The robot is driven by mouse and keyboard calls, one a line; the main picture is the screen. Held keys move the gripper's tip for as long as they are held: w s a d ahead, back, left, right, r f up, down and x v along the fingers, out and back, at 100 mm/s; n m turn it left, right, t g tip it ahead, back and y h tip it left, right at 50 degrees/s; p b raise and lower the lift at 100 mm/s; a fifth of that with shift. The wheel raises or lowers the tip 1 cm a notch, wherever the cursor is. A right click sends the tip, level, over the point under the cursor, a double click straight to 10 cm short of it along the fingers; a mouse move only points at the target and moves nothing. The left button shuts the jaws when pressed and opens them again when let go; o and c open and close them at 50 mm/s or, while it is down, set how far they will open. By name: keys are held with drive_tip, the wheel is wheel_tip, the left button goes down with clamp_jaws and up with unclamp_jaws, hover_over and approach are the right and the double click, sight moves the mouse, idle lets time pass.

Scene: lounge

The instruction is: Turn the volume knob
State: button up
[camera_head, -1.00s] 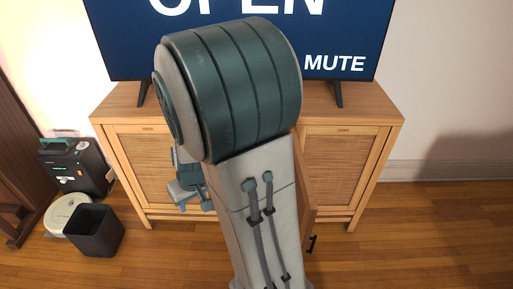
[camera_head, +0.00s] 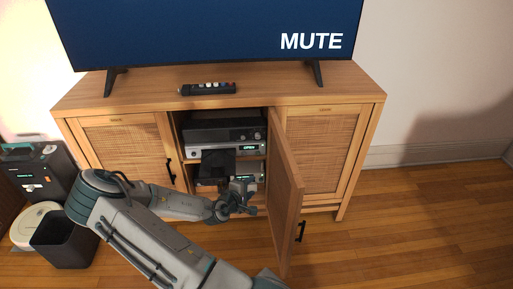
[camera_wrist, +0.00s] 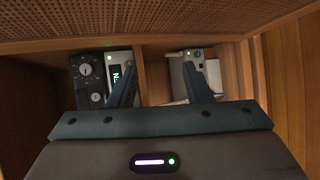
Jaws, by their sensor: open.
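A black stereo unit (camera_head: 222,131) sits on the upper shelf of the open middle cabinet compartment. In the wrist view its dark front shows at the left with a large round knob (camera_wrist: 84,71) and a smaller knob (camera_wrist: 96,98). I cannot read which one is for volume. My gripper (camera_head: 243,187) is at the compartment's opening, low, in front of the lower shelf. In the wrist view my gripper (camera_wrist: 158,82) has its two fingers spread apart with nothing between them. The knobs lie left of the left finger, apart from it.
A silver unit with a lit display (camera_head: 225,152) sits under the black one. The open cabinet door (camera_head: 286,195) stands just right of my gripper. A remote (camera_head: 207,88) lies on the cabinet top below the TV (camera_head: 200,35). A black bin (camera_head: 65,238) stands left.

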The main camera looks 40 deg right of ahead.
sight(257, 138)
drive_tip(key=w+d+r+n+t+h+b, duration=0.1)
drive_tip(key=w+d+r+n+t, duration=0.1)
drive_tip(key=w+d+n, duration=0.1)
drive_tip(key=w+d+r+n+t+h+b, duration=0.2)
drive_tip(key=w+d+r+n+t, duration=0.1)
drive_tip(key=d, duration=0.3)
drive_tip(key=w+d+r+n+t+h+b, duration=0.1)
drive_tip(key=w+d+r+n+t, duration=0.1)
drive_tip(key=w+d+n+t, duration=0.1)
drive_tip(key=shift+w+d+r+n+b, duration=0.15)
drive_tip(key=shift+w+d+n, duration=0.3)
drive_tip(key=shift+d, duration=0.1)
drive_tip(key=shift+w+d+r+n+b, duration=0.1)
drive_tip(key=shift+w+d+n+b, duration=0.05)
drive_tip(key=shift+w+d+n, duration=0.35)
drive_tip(key=shift+s, duration=0.1)
clamp_jaws()
